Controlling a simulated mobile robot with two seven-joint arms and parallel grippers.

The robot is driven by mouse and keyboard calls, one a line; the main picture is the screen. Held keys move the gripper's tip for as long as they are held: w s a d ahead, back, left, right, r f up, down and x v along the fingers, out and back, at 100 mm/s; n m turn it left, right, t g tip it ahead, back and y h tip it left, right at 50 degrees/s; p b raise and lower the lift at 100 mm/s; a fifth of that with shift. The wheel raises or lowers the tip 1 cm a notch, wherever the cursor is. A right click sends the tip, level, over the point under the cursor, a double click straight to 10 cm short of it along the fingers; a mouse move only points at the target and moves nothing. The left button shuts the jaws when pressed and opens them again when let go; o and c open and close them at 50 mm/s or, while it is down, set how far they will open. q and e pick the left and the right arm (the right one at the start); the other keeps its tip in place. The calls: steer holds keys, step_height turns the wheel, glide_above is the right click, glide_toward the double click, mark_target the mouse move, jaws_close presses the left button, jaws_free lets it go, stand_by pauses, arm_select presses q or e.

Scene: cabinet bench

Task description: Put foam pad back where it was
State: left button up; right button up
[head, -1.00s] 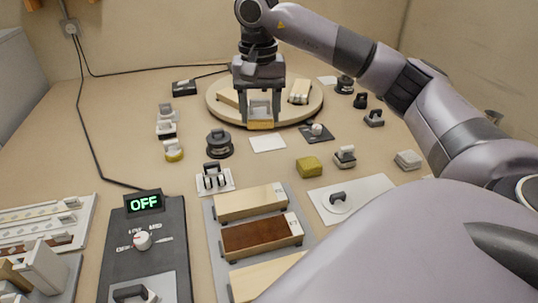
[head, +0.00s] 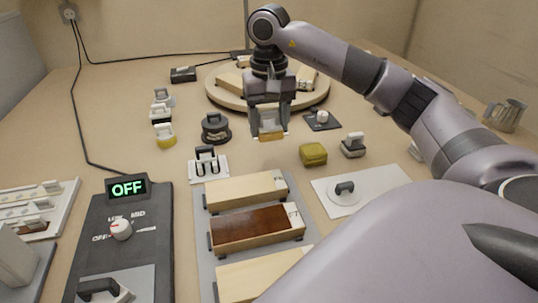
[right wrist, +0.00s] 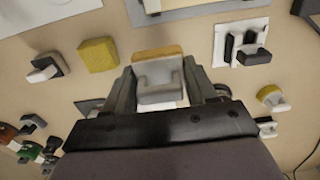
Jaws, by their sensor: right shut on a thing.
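My right gripper (head: 270,122) is shut on a pale grey handled block with an orange-yellow base, which looks like the foam pad (head: 271,136). It holds the pad above the bench, in front of the round wooden board (head: 216,98). In the right wrist view the pad's grey handle (right wrist: 158,78) sits between the fingers, and its orange edge shows beyond. A pale patch (right wrist: 168,105) shows below the pad there. My left gripper is not in view.
A yellow-green block (head: 313,154) and a grey handled block (head: 353,146) stand to the right. A black round handled piece (head: 215,127) stands to the left. A white rack (head: 208,168) and a grey tray with wooden blocks (head: 284,183) lie nearer. Bare bench surrounds the pad.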

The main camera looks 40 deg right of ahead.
mark_target(269, 167)
step_height(269, 167, down, 4)
steer(key=shift+r, duration=0.15)
steer(key=shift+f+b, duration=0.35)
steer(key=shift+f, duration=0.25)
step_height(269, 167, down, 4)
steer(key=shift+f+b, duration=0.1)
steer(key=shift+b, duration=0.3)
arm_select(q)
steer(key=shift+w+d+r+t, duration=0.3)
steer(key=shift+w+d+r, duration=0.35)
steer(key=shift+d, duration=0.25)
arm_select(e)
steer(key=shift+f, duration=0.1)
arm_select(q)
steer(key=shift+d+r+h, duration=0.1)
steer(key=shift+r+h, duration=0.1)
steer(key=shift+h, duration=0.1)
arm_select(e)
steer(key=o, duration=0.9)
steer(key=shift+o, duration=0.2)
